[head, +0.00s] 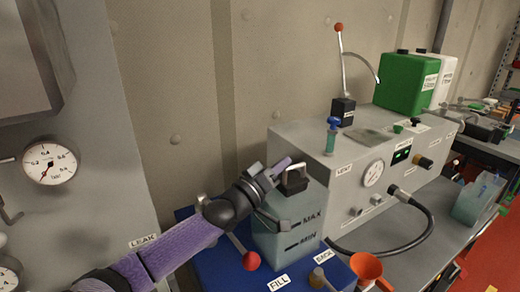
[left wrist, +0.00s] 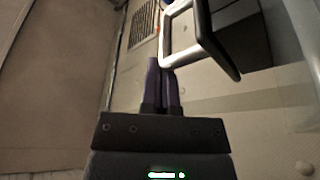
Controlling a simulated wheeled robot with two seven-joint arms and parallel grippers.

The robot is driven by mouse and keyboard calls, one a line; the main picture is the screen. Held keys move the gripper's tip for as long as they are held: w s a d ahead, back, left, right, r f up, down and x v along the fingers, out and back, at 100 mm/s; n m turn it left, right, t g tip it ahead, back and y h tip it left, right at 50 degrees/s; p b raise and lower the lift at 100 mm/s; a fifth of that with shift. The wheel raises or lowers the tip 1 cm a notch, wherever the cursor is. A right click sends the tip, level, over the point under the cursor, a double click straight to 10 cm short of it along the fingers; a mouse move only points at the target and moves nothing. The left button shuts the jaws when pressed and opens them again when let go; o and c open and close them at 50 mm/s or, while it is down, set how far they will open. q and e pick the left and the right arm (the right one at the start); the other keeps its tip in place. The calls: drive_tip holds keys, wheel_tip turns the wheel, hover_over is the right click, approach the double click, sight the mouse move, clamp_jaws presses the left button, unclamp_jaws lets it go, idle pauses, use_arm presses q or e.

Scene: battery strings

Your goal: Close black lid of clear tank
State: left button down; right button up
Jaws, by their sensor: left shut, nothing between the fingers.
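The clear tank (head: 287,235), pale and marked MAX and MIN, stands on a blue base in the head view. My arm hides part of the tank's top, so I cannot tell how far the lid is open. My right gripper is out of view.
A blue base (head: 215,262) with a red-knobbed lever (head: 250,261) is under the tank. A grey machine (head: 345,165) with a gauge and black hose stands right of it. An orange funnel (head: 366,268) is in front. A wall panel with gauges (head: 50,163) is at left.

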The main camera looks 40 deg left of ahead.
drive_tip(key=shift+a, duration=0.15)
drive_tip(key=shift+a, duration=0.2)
